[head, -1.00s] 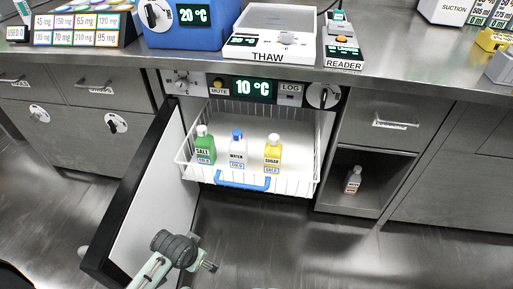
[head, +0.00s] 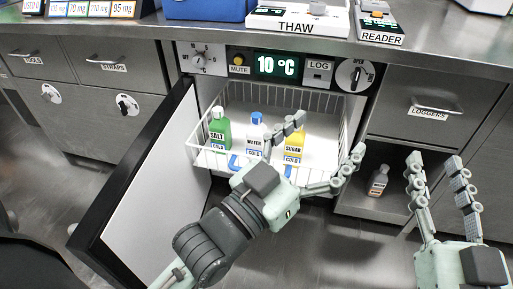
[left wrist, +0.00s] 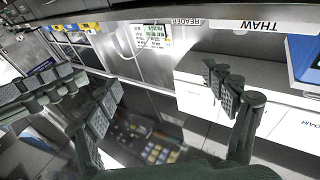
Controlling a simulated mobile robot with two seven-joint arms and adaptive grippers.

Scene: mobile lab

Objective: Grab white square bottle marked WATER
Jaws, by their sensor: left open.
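The white square bottle marked WATER (head: 254,132), with a blue cap, stands upright in the white wire basket (head: 213,158) of the open cold compartment. It stands between the green SALT bottle (head: 219,131) and the yellow SUGAR bottle (head: 294,143). My left gripper (head: 328,138) is open and empty, in front of the basket on its right side; one finger overlaps the view of the WATER and SUGAR bottles. In the left wrist view its fingers (left wrist: 165,95) are spread, and no bottle shows there. My right gripper (head: 435,165) is open and empty at the right.
The compartment door (head: 150,185) stands open at the left. A blue handle (head: 237,163) is on the basket's front. Another small bottle (head: 378,181) stands in an open cubby at the right. The counter edge with THAW (head: 296,25) and READER (head: 382,38) devices overhangs above.

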